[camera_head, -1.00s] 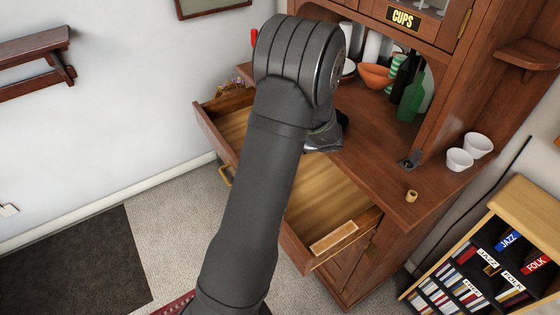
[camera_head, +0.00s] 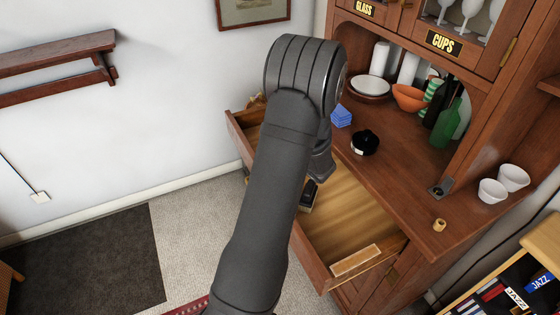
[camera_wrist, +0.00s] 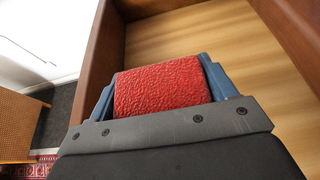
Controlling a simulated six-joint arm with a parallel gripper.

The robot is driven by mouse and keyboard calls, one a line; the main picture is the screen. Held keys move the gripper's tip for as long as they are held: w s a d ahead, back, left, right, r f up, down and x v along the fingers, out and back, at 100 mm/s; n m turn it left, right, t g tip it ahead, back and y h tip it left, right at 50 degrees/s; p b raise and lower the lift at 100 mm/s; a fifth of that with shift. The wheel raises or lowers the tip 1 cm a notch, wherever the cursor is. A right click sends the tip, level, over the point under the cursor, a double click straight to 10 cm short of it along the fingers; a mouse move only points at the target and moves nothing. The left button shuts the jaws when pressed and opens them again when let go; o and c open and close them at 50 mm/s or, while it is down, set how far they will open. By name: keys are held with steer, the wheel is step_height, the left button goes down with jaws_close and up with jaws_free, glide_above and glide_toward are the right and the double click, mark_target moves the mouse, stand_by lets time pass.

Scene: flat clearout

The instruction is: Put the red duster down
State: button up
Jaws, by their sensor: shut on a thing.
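The red duster (camera_wrist: 162,88), a rough-textured block, fills the space between the blue fingers of my gripper (camera_wrist: 162,80) in the wrist view. My gripper is shut on it. Beneath and beyond it is the wooden floor of an open drawer (camera_wrist: 215,30). In the head view my gripper (camera_head: 308,196) hangs low by the left part of the right open drawer (camera_head: 345,215), partly hidden by my arm. The duster is hidden in the head view. I cannot tell whether it touches the drawer floor.
A second open drawer (camera_head: 240,135) is at the left. On the cabinet top are a black bowl (camera_head: 364,143), blue block (camera_head: 341,117), orange bowl (camera_head: 408,97), green bottle (camera_head: 447,122) and white cups (camera_head: 492,191). A pale block (camera_head: 356,261) lies at the right drawer's front.

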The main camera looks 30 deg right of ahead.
steer(key=w+a+f, duration=0.1)
steer(key=w, duration=0.1)
steer(key=w+a+f, duration=0.1)
steer(key=w, duration=0.1)
steer(key=w+a+f, duration=0.1)
steer(key=f, duration=0.1)
steer(key=shift+w+a, duration=0.15)
steer(key=shift+w, duration=0.25)
steer(key=shift+f, duration=2)
steer(key=shift+f, duration=0.15)
steer(key=o, duration=0.7)
steer(key=shift+r, duration=0.2)
steer(key=v, duration=0.7)
steer(key=shift+s, duration=0.3)
